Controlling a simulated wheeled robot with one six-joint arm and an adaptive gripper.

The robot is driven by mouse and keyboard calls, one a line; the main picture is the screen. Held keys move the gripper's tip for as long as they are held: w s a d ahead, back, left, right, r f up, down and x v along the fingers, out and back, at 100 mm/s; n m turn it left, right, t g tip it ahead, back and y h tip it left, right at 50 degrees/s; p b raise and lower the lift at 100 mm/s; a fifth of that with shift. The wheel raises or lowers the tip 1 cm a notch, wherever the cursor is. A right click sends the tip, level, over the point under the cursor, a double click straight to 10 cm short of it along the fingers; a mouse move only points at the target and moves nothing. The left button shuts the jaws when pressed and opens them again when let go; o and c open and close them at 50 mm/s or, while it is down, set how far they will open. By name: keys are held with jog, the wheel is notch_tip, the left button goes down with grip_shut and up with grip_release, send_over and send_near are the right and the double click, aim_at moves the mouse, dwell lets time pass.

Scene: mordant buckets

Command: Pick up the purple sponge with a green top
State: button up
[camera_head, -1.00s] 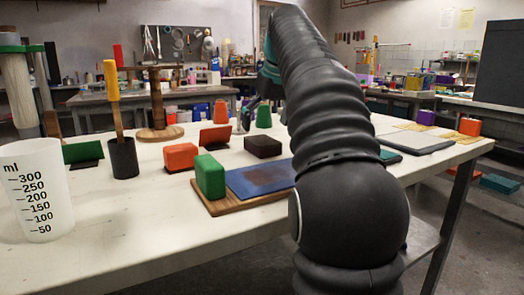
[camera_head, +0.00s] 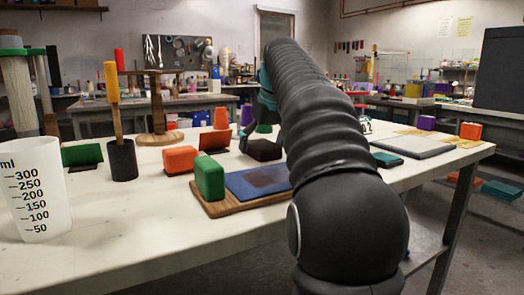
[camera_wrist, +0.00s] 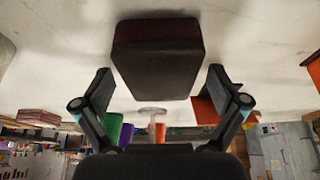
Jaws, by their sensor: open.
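I cannot make out a purple sponge with a green top for certain. A dark maroon-brown block (camera_head: 264,151) stands on the white table behind the blue pad, partly covered by my arm. It fills the upper middle of the wrist view (camera_wrist: 158,58); no green top shows on it. My gripper (camera_wrist: 161,78) is open, with one finger on each side of the block's near part, and I see gaps between. In the head view my gripper (camera_head: 252,134) is mostly hidden by my arm. A plain purple block (camera_head: 427,123) lies at the far right of the table.
A green block (camera_head: 209,177) and blue pad (camera_head: 245,186) sit on a wooden board (camera_head: 222,210). Orange blocks (camera_head: 180,159) and an orange-red piece (camera_head: 214,138) lie left of the dark block. A measuring cup (camera_head: 35,195) stands front left. The table's front is bare.

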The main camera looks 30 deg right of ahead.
aim_at(261, 142)
jog(key=shift+f, duration=0.2)
dwell(0.4)
jog(key=c, duration=0.9)
jog(key=shift+o, duration=0.2)
jog(key=shift+r, duration=0.15)
jog(key=shift+r, duration=0.35)
jog(key=r, duration=0.1)
jog(key=r+p, duration=0.1)
jog(key=r, duration=0.1)
jog(key=r+p, duration=0.1)
jog(key=shift+s+d+r, duration=0.2)
jog(key=shift+d, duration=0.05)
jog(key=s+d+r+p, duration=0.2)
jog(key=s+d+r, duration=0.4)
jog(key=s+d, duration=0.1)
jog(key=shift+s, duration=0.75)
jog(key=shift+c, duration=0.3)
